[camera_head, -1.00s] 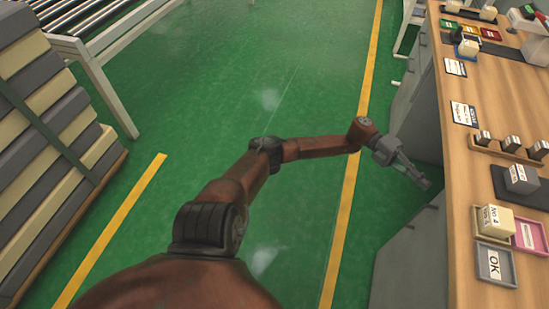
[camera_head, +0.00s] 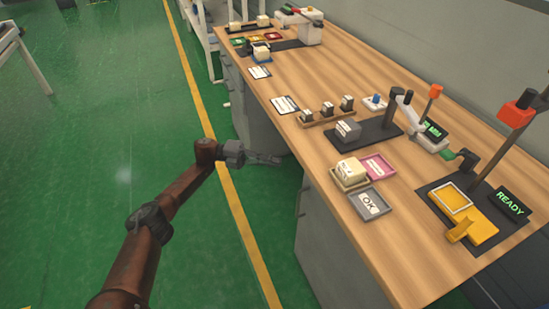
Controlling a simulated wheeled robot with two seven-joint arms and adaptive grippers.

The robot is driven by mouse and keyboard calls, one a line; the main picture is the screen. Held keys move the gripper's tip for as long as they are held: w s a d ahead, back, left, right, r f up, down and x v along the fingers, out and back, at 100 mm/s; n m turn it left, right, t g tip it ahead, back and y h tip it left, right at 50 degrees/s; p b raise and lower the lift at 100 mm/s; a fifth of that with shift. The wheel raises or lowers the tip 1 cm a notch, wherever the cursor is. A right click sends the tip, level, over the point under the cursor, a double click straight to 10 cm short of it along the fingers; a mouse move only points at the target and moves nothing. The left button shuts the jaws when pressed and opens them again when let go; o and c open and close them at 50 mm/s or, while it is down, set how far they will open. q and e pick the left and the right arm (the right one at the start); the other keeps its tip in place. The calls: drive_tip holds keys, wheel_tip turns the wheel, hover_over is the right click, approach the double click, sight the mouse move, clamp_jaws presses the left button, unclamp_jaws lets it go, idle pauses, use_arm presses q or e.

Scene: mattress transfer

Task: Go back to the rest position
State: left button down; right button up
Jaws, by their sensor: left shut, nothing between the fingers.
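My left gripper (camera_head: 268,159) is shut and empty. It hangs over the green floor beside the left edge of the wooden workbench (camera_head: 345,215), lower than the bench top. My left arm comes in from the bottom left and stretches toward the bench. My right gripper is not in view. No mattress shows in this view.
The bench bears a grey OK tray (camera_head: 367,204), a pink tray (camera_head: 379,166), a beige block (camera_head: 351,170), a grey block on a black base (camera_head: 348,131) and a yellow fixture (camera_head: 468,220) by a READY display (camera_head: 510,203). Green floor (camera_head: 90,170) lies clear at left.

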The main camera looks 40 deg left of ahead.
use_arm(q)
drive_tip(key=shift+w+a+b, duration=0.55)
drive_tip(key=shift+w+a, duration=0.2)
drive_tip(key=shift+a, duration=0.2)
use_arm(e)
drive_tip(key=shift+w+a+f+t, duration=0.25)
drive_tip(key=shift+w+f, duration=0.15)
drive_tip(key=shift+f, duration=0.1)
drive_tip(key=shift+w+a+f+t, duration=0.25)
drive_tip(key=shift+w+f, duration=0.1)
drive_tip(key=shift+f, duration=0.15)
